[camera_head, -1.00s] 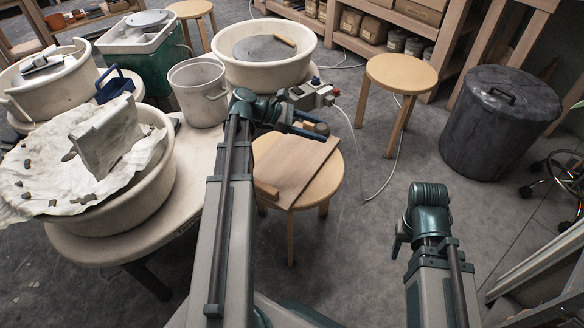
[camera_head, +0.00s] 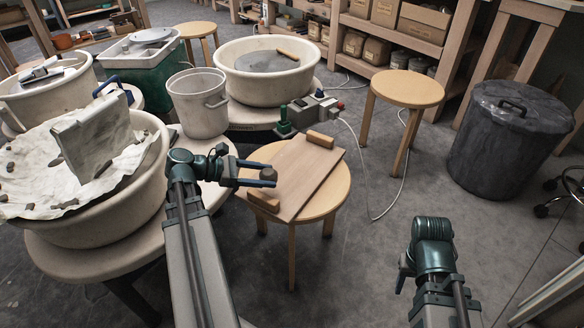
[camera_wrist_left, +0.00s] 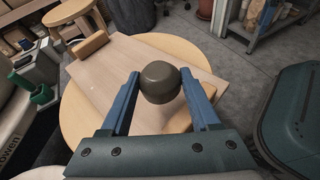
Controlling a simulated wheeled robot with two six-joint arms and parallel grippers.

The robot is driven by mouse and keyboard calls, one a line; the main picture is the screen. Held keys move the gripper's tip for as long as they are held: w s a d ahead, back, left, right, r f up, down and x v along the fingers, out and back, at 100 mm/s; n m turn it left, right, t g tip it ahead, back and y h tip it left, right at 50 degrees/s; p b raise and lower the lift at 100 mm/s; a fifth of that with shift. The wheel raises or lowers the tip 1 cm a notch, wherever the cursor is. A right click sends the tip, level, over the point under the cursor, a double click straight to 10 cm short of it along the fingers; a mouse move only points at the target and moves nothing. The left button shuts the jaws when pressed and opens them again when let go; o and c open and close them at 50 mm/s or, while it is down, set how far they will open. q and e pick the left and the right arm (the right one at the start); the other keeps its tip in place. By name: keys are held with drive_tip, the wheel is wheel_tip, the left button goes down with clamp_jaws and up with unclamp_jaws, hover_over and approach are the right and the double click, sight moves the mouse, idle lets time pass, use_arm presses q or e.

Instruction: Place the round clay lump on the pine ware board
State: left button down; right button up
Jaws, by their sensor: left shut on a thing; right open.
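The round clay lump (camera_head: 268,174), dark grey-brown, is between the blue fingers of my left gripper (camera_head: 262,175). It also shows close up in the left wrist view (camera_wrist_left: 160,82), where the left gripper (camera_wrist_left: 160,88) is shut on it. The pine ware board (camera_head: 318,172) lies on a round wooden stool, with a wooden block at each end. The lump is over the board's left part, by the near block (camera_head: 263,201); I cannot tell whether it touches the board. My right gripper (camera_head: 403,268) is at the lower right, away from the board, its fingers mostly hidden.
The stool's round top (camera_head: 335,198) shows around the board. A white bucket (camera_head: 198,105) and a basin with cloth (camera_head: 95,215) stand left of it. A grey control box (camera_head: 313,108) is behind. A second stool (camera_head: 408,88) and a dark bin (camera_head: 505,135) stand right, with free floor between.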

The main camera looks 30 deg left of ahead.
use_arm(q)
drive_tip(key=b, duration=0.1)
hover_over(291, 171)
drive_tip(key=shift+f, duration=0.6)
wheel_tip(291, 171, down, 4)
drive_tip(key=b, duration=0.3)
drive_tip(key=shift+s+r+b, duration=0.1)
drive_tip(key=shift+r+b, duration=0.05)
drive_tip(key=shift+b, duration=0.2)
drive_tip(key=shift+r, duration=0.1)
drive_tip(key=c, duration=0.6)
unclamp_jaws()
drive_tip(key=o, duration=0.5)
